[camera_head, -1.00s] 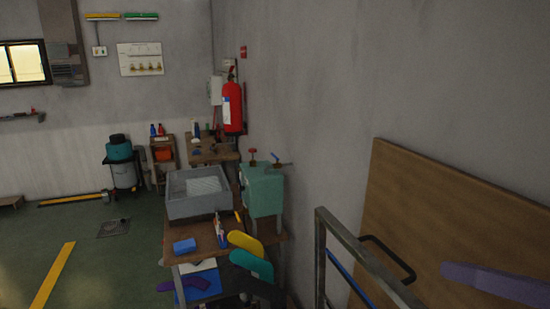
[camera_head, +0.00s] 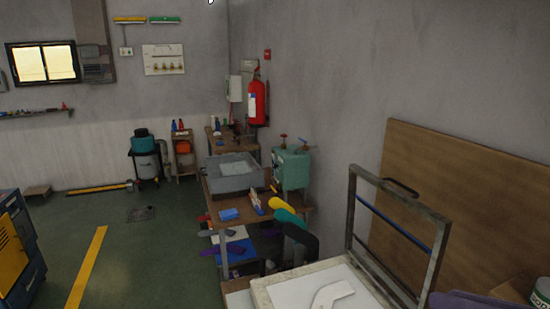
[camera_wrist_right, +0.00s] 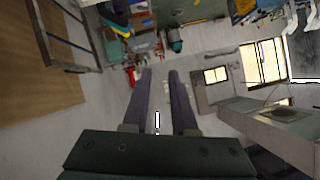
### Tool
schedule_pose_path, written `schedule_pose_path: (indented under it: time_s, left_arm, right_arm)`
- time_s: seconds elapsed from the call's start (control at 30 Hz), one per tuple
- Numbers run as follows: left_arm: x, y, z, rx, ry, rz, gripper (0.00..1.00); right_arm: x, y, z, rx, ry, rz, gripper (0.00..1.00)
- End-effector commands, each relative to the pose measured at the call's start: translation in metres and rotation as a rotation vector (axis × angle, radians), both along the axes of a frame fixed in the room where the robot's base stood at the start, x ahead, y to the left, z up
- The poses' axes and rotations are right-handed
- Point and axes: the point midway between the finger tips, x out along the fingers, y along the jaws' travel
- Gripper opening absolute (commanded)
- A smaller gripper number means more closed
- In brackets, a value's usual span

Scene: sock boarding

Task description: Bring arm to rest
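My right gripper (camera_wrist_right: 161,76) shows in the right wrist view with two purple fingers apart and nothing between them. In the head view only a purple part of the right gripper (camera_head: 470,300) shows at the bottom right edge, in front of the brown board. It appears clear of the things around it. My left gripper is in neither current view.
A hinged metal frame (camera_head: 352,215) stands raised over a white-topped station (camera_head: 262,292) at the bottom. Behind are a wooden table (camera_head: 213,186) with a grey tray (camera_head: 212,173), a green machine (camera_head: 291,168) and coloured foot-shaped forms (camera_head: 285,215). Green floor (camera_head: 150,260) at left is open.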

Motion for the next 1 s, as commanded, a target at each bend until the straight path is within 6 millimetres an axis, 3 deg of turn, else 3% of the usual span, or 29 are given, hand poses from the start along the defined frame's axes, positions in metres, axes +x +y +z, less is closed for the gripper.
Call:
schedule_pose_path:
  time_s: [0.03,0.33,0.53,0.7,0.8,1.0]
  left_arm:
    - [0.002,-0.001,0.011,-0.004,-0.007,0.002,0.73]
    - [0.003,-0.004,0.043,-0.014,-0.009,0.007,0.73]
    - [0.003,-0.004,0.074,-0.013,-0.009,0.005,0.73]
    - [0.003,-0.003,0.086,-0.01,-0.009,0.004,0.73]
    - [0.002,-0.002,0.086,-0.008,-0.008,0.003,0.73]
    - [0.002,-0.001,0.085,-0.002,-0.007,-0.001,0.73]
  right_arm:
    - [-0.007,0.007,0.003,-0.02,0.024,0.005,0.26]
    - [-0.055,0.026,0.001,-0.233,0.197,0.02,0.26]
    - [-0.111,0.017,0.015,-0.412,0.424,-0.013,0.26]
    - [-0.153,0.005,0.023,-0.494,0.6,-0.041,0.26]
    - [-0.163,0.003,0.023,-0.509,0.643,-0.046,0.26]
    - [-0.165,0.002,0.022,-0.512,0.65,-0.045,0.26]
